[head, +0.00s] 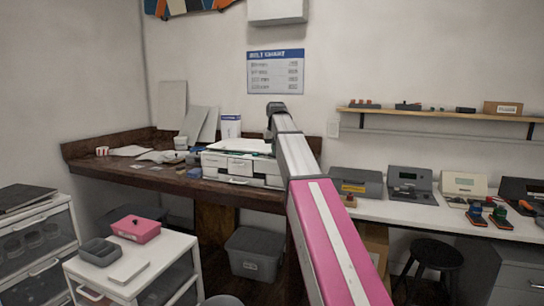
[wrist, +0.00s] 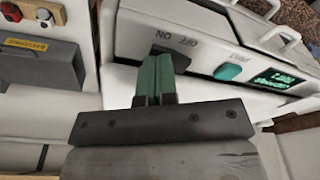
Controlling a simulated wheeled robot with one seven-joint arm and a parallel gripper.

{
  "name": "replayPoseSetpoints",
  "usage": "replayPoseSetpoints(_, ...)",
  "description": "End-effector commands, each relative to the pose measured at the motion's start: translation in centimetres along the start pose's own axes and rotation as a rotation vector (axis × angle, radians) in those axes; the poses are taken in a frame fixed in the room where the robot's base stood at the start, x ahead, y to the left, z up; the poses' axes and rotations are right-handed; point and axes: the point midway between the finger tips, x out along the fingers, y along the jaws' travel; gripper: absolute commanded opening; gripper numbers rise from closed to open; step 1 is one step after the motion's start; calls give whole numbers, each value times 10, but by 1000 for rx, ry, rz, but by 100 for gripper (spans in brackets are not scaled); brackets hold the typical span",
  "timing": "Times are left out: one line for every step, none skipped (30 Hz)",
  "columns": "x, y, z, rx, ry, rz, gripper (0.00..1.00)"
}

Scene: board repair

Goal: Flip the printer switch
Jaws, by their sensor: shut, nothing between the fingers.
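The printer (head: 240,166) is a white and grey unit on the dark wooden bench, partly behind my arm in the head view. In the wrist view, its pale front panel (wrist: 205,68) carries ON and OFF lettering, a teal button and a lit green display (wrist: 280,80). A dark switch (wrist: 180,60) lies below the lettering, partly hidden by my fingertips. My gripper (wrist: 158,62) has green fingers, closed together and empty. The fingertips are at the switch, at its left side in the picture; I cannot tell whether they touch. The gripper is hidden in the head view.
A grey case (head: 356,184) stands on the white bench to the right, with other devices beyond it. Papers and small items lie on the wooden bench (head: 120,170) left of the printer. A white cart (head: 180,245) with a pink box stands in front.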

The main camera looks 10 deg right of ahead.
Motion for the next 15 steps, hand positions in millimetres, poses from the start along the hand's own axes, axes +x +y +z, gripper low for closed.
replayPoseSetpoints(0, 0, 0, 0, 0, 0, 0)
replayPoseSetpoints(-1, 0, 0, 0, 0, 0, 0)
replayPoseSetpoints(-2, 0, 0, 0, 0, 0, 0)
replayPoseSetpoints(-3, 0, -1, 0, 0, 0, 0)
replayPoseSetpoints(-4, 0, -1, 0, 0, 0, 0)
replayPoseSetpoints(-6, 0, -1, 0, 1, 0, 0)
replayPoseSetpoints(-8, 0, -2, 0, 1, 0, 0)
replayPoseSetpoints(-10, 0, -2, 0, 1, 0, 0)
replayPoseSetpoints(-12, 0, -3, 0, 1, 0, 0)
replayPoseSetpoints(-14, 0, -3, 0, 1, 0, 0)
replayPoseSetpoints(-16, 0, -3, 0, 1, 0, 0)
replayPoseSetpoints(-19, 0, -4, 0, 1, 0, 0)
replayPoseSetpoints(-21, 0, -4, 0, 1, 0, 0)
replayPoseSetpoints(-23, 0, -4, 0, 1, 0, 0)
replayPoseSetpoints(-26, 0, -5, 0, 1, 0, 0)
